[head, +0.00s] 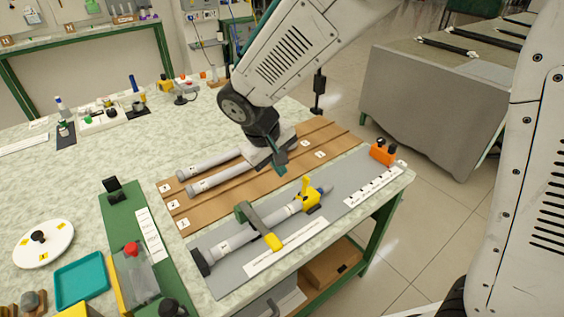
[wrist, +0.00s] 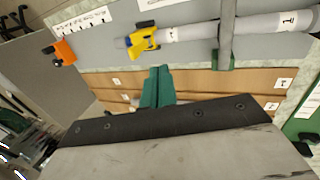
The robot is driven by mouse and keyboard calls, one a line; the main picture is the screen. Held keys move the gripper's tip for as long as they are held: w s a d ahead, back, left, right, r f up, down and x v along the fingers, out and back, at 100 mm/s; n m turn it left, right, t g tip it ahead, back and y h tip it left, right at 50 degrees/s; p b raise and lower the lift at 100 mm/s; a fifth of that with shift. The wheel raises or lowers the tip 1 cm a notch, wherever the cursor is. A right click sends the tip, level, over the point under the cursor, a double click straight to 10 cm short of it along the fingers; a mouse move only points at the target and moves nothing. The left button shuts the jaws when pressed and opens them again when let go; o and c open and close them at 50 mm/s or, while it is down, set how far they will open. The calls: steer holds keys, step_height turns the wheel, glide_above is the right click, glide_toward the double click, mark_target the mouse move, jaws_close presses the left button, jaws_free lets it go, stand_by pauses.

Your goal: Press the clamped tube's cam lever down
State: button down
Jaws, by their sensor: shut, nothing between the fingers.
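The grey tube (head: 240,233) lies on the grey mat at the front right of the bench. A yellow cam lever (head: 306,187) stands up from a yellow body near the tube's far end. In the wrist view the yellow cam body (wrist: 143,41) is around the tube (wrist: 192,33), and its lever points along the top. My gripper (head: 281,170), with green fingers, is shut and empty. It is above the brown rack, behind and left of the lever, apart from it. The fingers also show in the wrist view (wrist: 157,85).
Two grey tubes (head: 208,165) lie on the brown slotted rack (head: 178,209) behind the mat. An orange block (head: 382,153) stands at the mat's far right end. A green fixture (head: 122,200), a teal tray (head: 81,280) and a white disc (head: 44,243) are at left.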

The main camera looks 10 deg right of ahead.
glide_toward(304, 187)
step_height(304, 187, down, 3)
steer(key=s+a, duration=0.1)
steer(key=a, duration=0.2)
steer(key=d, duration=0.1)
steer(key=w+d+f, duration=0.1)
steer(key=d, duration=0.1)
steer(key=shift+f, duration=0.1)
steer(key=shift+w+d, duration=0.3)
steer(key=shift+d, duration=0.15)
